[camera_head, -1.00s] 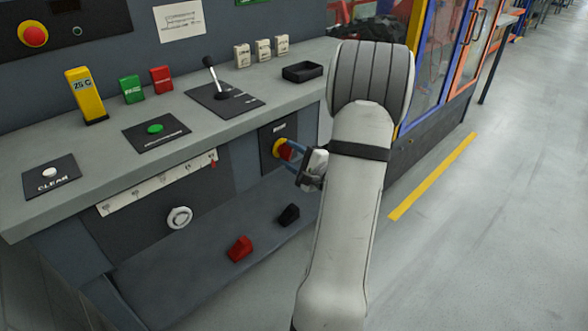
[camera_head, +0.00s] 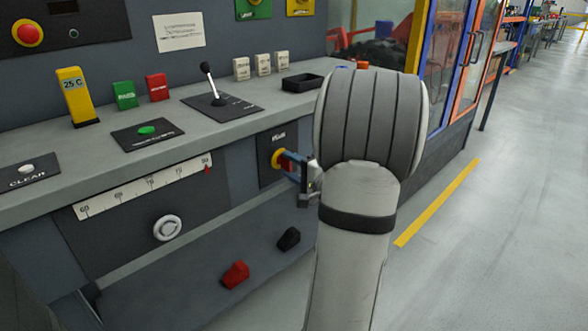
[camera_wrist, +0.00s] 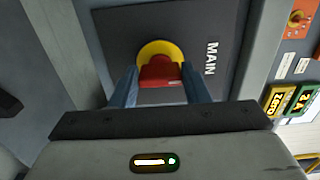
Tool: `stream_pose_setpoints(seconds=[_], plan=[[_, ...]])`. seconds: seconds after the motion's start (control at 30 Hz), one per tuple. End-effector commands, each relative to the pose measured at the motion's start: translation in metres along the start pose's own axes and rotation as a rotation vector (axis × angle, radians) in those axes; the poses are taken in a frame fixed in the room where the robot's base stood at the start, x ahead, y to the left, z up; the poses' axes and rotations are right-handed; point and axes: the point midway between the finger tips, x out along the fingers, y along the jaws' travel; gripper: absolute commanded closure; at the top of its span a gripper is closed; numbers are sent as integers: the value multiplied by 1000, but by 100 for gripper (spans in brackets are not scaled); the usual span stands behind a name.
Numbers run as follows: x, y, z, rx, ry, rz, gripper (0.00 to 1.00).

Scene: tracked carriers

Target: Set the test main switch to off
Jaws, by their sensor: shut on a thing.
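The main switch is a red handle (camera_wrist: 161,72) on a yellow round base (camera_wrist: 150,50), on a dark plate (camera_wrist: 205,30) marked MAIN in the wrist view. In the head view its yellow base (camera_head: 277,158) shows on the front panel under the counter's right end. My gripper (camera_wrist: 162,82) is at the switch, one blue finger on each side of the red handle, and is shut on it. In the head view my gripper (camera_head: 291,164) reaches the switch from the right. Part of the handle is hidden by the fingers there.
The counter (camera_head: 245,125) above holds a lever (camera_head: 212,84), a green button (camera_head: 147,130) and a black tray (camera_head: 302,82). Below are a white knob (camera_head: 167,228), a red pedal (camera_head: 235,274) and a black pedal (camera_head: 289,238). The floor at right is clear.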

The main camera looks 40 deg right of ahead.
Motion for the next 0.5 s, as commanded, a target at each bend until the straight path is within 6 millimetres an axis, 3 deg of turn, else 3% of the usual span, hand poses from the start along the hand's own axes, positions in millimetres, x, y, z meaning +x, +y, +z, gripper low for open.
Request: stream_pose_setpoints(seconds=[0.2,0.23,0.5], plan=[[0,0,0,1,-2,1,81],[0,0,0,1,-2,1,57],[0,0,0,1,-1,1,36]])
